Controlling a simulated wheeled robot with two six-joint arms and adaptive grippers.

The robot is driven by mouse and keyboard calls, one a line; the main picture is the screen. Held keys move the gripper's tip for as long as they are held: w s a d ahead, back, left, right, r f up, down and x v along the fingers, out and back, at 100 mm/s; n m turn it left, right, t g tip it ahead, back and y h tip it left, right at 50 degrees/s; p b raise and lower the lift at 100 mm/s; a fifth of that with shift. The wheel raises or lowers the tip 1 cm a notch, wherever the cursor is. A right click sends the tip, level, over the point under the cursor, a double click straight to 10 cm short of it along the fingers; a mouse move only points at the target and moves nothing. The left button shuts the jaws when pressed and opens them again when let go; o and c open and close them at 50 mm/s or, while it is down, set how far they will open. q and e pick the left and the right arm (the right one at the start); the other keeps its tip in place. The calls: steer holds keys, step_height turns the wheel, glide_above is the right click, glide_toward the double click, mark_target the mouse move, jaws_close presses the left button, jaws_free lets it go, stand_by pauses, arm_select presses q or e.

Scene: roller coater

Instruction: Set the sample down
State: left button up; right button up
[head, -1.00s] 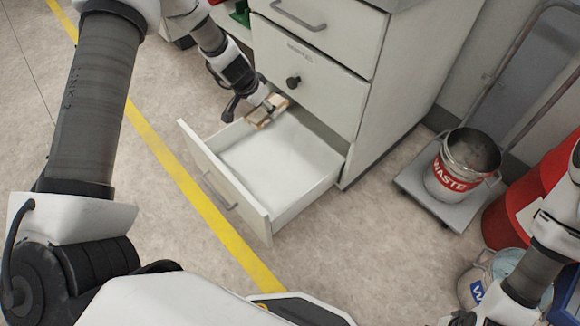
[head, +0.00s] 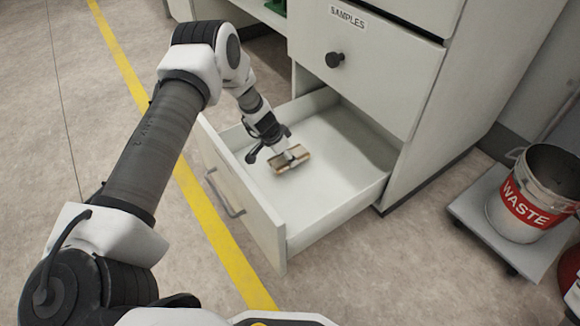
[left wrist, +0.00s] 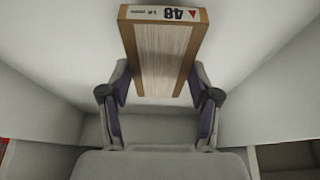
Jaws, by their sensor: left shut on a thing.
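The sample is a small wooden panel with a pale grained face (left wrist: 163,55) and a white label reading 48, seen in the left wrist view. In the head view the sample (head: 294,161) is over the floor of the open drawer. My left gripper (head: 287,157) is shut on it, with a finger on each side of the panel in the left wrist view (left wrist: 160,88). I cannot tell whether the sample touches the drawer floor. The open drawer (head: 345,150) is white and otherwise looks empty. My right gripper is out of view.
The cabinet (head: 385,75) has a closed drawer with a SAMPLES label and a dark knob above the open one. The open drawer's front and side walls surround the left gripper. A WASTE bucket (head: 530,205) stands on a trolley at the right.

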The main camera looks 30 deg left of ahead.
mark_target(286, 161)
arm_select(q)
step_height(286, 161, down, 3)
steer(key=shift+f+b, duration=0.1)
steer(key=shift+b, duration=0.3)
steer(key=shift+r, duration=0.2)
steer(key=shift+f, duration=0.2)
steer(key=o, duration=1.3)
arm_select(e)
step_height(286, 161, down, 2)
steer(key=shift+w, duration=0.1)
